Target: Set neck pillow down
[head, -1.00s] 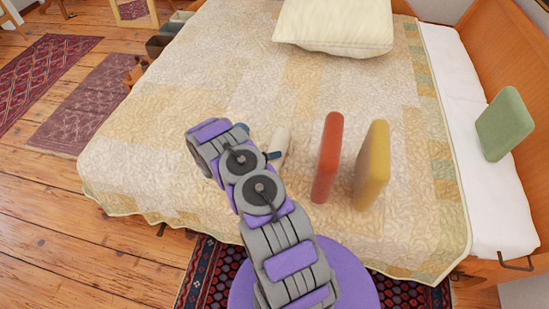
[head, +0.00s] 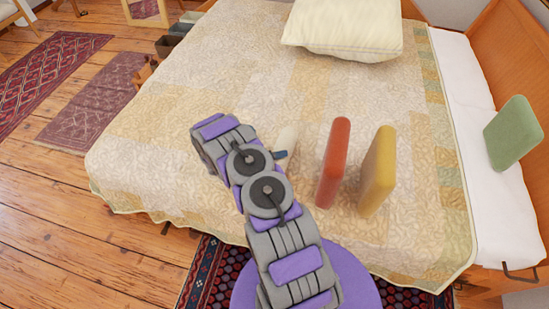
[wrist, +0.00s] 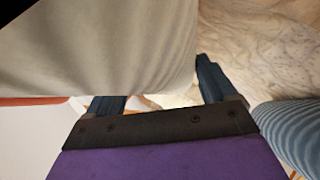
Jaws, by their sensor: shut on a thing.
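A pale cream, soft-looking thing, apparently the neck pillow (head: 287,138), shows beside the end of my arm over the bed in the head view. In the wrist view the neck pillow (wrist: 105,45) fills the upper left. My gripper (wrist: 157,85) is shut on it, with one dark blue finger at each side. In the head view only a bit of my gripper (head: 280,154) shows; my arm hides the rest. I cannot tell whether the pillow touches the bed (head: 240,95).
A red block-like cushion (head: 333,163) and a yellow one (head: 378,170) stand upright to the right of my gripper. A green cushion (head: 513,133) is at the headboard. A large cream pillow (head: 345,28) lies at the back. A blue-grey striped thing (wrist: 290,130) is right in the wrist view.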

